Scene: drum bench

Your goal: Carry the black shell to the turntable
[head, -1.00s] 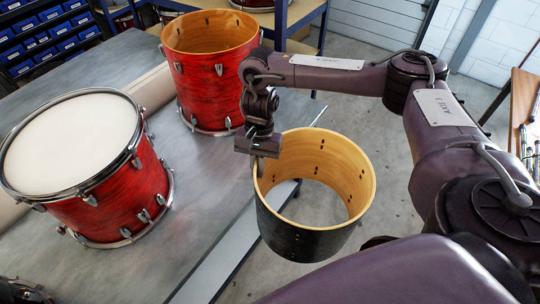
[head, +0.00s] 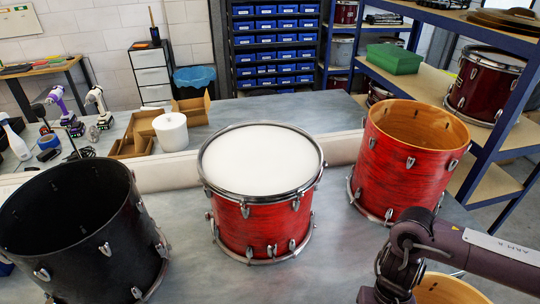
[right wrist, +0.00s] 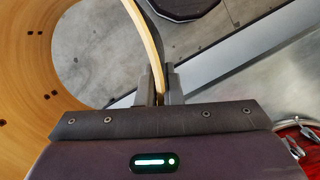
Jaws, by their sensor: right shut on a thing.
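The black shell (head: 450,290) shows only as a curved piece of its pale wooden inside at the bottom right of the head view; its black outside is hidden there. In the right wrist view its bare wooden wall (right wrist: 28,60) curves across the left, with dark bolt holes. My right gripper (right wrist: 160,88) is shut on the shell's rim, one finger on each side of the wall. In the head view my right wrist is at the lower right, its fingertips out of frame. My left gripper is not in view. I cannot make out a turntable in either view.
The grey bench holds a black drum with lugs (head: 75,225), a red drum with a white head (head: 262,225) and an open red drum (head: 408,165). A white tub (head: 171,132) and cardboard boxes stand behind. Blue shelving (head: 500,130) stands at the right.

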